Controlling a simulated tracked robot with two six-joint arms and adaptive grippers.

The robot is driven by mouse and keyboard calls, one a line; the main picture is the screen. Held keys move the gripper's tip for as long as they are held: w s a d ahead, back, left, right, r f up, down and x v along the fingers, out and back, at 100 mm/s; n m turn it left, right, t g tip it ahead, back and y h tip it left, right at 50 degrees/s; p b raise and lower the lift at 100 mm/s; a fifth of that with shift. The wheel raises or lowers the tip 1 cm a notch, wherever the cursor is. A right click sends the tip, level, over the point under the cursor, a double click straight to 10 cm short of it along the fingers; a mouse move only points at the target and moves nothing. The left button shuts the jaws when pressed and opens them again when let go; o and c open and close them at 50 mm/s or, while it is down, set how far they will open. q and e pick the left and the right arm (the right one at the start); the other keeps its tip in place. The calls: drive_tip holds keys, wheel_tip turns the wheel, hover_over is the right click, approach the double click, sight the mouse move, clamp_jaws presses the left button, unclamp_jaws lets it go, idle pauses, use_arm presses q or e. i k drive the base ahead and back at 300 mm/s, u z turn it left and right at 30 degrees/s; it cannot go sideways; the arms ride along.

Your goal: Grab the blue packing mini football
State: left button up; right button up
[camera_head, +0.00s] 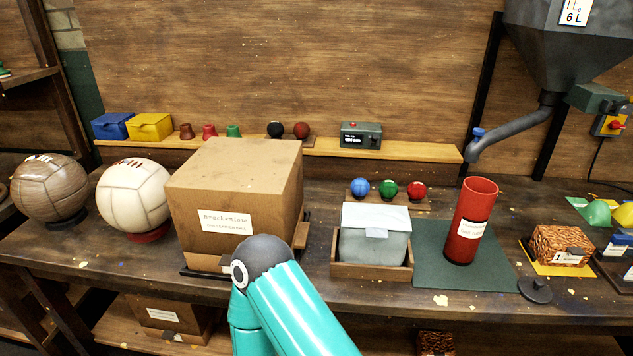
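A small blue ball (360,187) sits at the left end of a short row on a low wooden holder, beside a green ball (388,190) and a red ball (416,190). The row stands behind a grey-white covered container in a wooden tray. Nothing touches the blue ball, and its top and front are clear. A blue box (113,125) also stands at the left end of the back shelf; I cannot see inside it. Part of one teal arm of mine shows at the bottom middle, but neither gripper is in view.
A large cardboard box (237,197) stands left of the balls. The covered container (374,240) is in front of them. A red cylinder (469,222) stands on a green mat (432,262) at right. Two large balls, brown (48,190) and cream (134,198), sit at left.

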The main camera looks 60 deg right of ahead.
sight(360, 187)
drive_tip(key=k, duration=1.25)
drive_tip(key=z, duration=0.3)
drive_tip(key=i, duration=0.55)
drive_tip(key=z, duration=0.7)
drive_tip(key=i, duration=0.5)
drive_tip(key=z, duration=0.1)
